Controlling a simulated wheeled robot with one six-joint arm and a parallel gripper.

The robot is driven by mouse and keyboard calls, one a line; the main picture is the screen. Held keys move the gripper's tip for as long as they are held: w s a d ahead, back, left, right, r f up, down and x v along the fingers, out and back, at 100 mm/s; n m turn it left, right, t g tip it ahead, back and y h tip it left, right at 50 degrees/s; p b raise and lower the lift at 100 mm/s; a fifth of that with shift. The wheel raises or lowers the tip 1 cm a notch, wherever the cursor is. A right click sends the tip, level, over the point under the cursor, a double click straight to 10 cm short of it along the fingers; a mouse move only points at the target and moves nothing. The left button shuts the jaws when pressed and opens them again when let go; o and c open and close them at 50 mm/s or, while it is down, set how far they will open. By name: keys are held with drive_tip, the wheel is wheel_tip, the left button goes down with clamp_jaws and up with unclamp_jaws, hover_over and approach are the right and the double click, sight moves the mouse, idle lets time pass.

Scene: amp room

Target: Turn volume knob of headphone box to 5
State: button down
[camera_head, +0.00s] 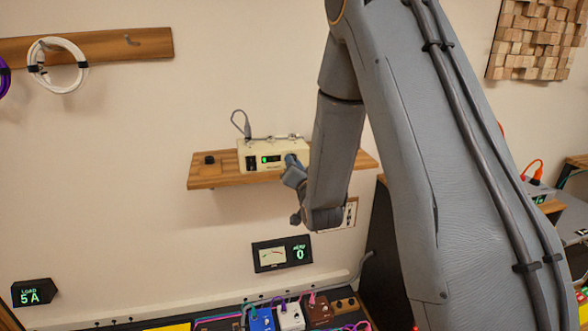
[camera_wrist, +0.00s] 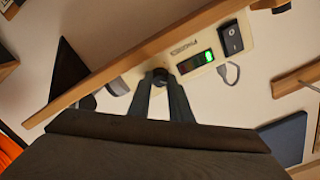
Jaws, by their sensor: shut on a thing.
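The headphone box (camera_head: 262,148) is a cream box on a wooden wall shelf, with a small green display (camera_head: 271,159) on its front. In the wrist view the box (camera_wrist: 205,45) appears tilted, with a lit green display (camera_wrist: 196,62) and a black rocker switch (camera_wrist: 231,38). The dark volume knob (camera_wrist: 160,76) sits between the fingertips of my gripper (camera_wrist: 161,84). My gripper is shut on the knob. In the head view my gripper (camera_head: 291,163) reaches the right part of the box front and hides the knob. The display's digits are too small to read.
The wooden shelf (camera_head: 215,182) carries a small black object (camera_head: 209,160) left of the box. A meter panel (camera_head: 282,254) reading 0 is on the wall below. A pedalboard with colored pedals (camera_head: 290,317) lies lower down. Cables hang from a wooden rack (camera_head: 105,45) at upper left.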

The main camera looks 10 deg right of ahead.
drive_tip(key=m+b, duration=0.4)
drive_tip(key=m, duration=0.6)
drive_tip(key=shift+m, duration=0.3)
idle(0.4)
drive_tip(key=c, duration=1.6)
unclamp_jaws()
drive_tip(key=s+b, duration=0.1)
drive_tip(key=s, duration=0.6)
drive_tip(key=shift+s+b, duration=0.3)
drive_tip(key=shift+s, duration=0.1)
